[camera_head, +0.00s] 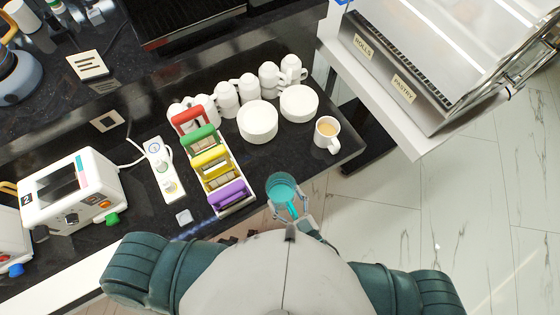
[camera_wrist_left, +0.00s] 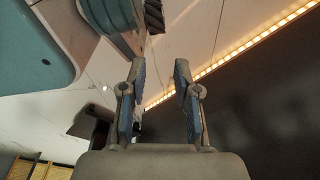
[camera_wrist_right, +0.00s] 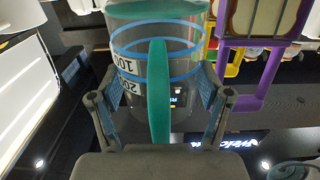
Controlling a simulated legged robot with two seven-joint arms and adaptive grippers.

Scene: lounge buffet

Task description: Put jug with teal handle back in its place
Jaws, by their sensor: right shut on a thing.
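The jug with the teal handle (camera_head: 281,187) is at the counter's front edge in the head view, seen from above with a teal top. In the right wrist view the clear jug (camera_wrist_right: 188,82) has blue bands, 100 and 200 marks and an upright teal handle (camera_wrist_right: 159,100). My right gripper (camera_head: 291,213) is shut on the jug, its fingers on both sides of the handle. I cannot tell whether the jug touches the counter. My left gripper (camera_wrist_left: 159,68) is open and empty in the left wrist view, below a lit counter edge; the head view does not show it.
A rack with red, green, yellow and purple handles (camera_head: 231,195) stands left of the jug. White plates (camera_head: 258,121), several white cups and a filled mug (camera_head: 327,133) stand behind. A white machine (camera_head: 70,190) is at left. Dark counter between jug and mug is bare.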

